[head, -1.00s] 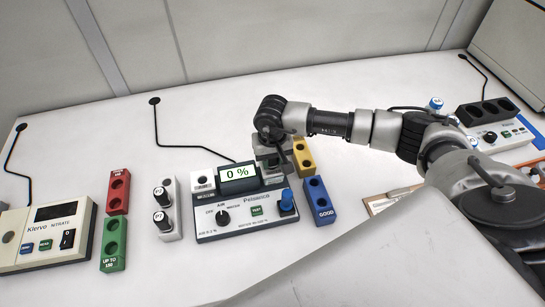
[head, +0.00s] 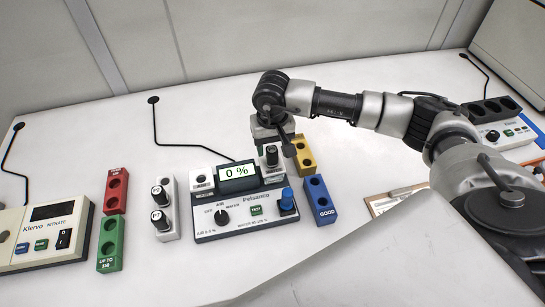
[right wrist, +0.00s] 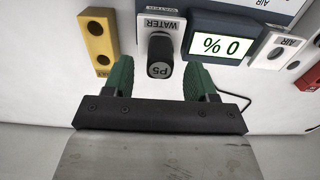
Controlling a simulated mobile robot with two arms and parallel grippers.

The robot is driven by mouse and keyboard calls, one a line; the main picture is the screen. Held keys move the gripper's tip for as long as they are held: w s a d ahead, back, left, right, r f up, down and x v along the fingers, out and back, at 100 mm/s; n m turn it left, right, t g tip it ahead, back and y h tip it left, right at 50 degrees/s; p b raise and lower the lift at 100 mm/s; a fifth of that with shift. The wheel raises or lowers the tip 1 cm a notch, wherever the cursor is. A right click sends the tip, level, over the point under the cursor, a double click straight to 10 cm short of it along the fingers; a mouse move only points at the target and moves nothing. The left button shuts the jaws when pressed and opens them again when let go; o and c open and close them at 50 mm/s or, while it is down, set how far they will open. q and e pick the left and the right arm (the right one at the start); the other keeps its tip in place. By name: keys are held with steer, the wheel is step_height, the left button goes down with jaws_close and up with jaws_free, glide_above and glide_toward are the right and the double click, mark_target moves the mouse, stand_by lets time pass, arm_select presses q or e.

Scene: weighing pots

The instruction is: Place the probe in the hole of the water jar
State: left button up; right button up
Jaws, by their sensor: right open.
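The probe (right wrist: 160,60), dark-capped and marked P5, stands in the white water jar (right wrist: 160,22) in the right wrist view. In the head view the probe (head: 271,155) is upright at the jar, to the right of the 0 % display. My right gripper (head: 279,140) is just behind it in the head view. In the right wrist view its green fingers (right wrist: 160,82) are open, one on each side below the probe's cap, with a gap to it. The hole itself is hidden by the probe. My left gripper is out of view.
The Pelsanco meter (head: 245,217) stands in front, with a blue knob (head: 287,199). The air jar (head: 201,180) is left of the display. Yellow (head: 304,154) and blue (head: 320,200) blocks are close on the right. The table behind is clear.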

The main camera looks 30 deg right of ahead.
step_height(320, 180, up, 7)
steer(key=shift+f+b, duration=0.1)
steer(key=shift+b, duration=0.65)
stand_by(1.7)
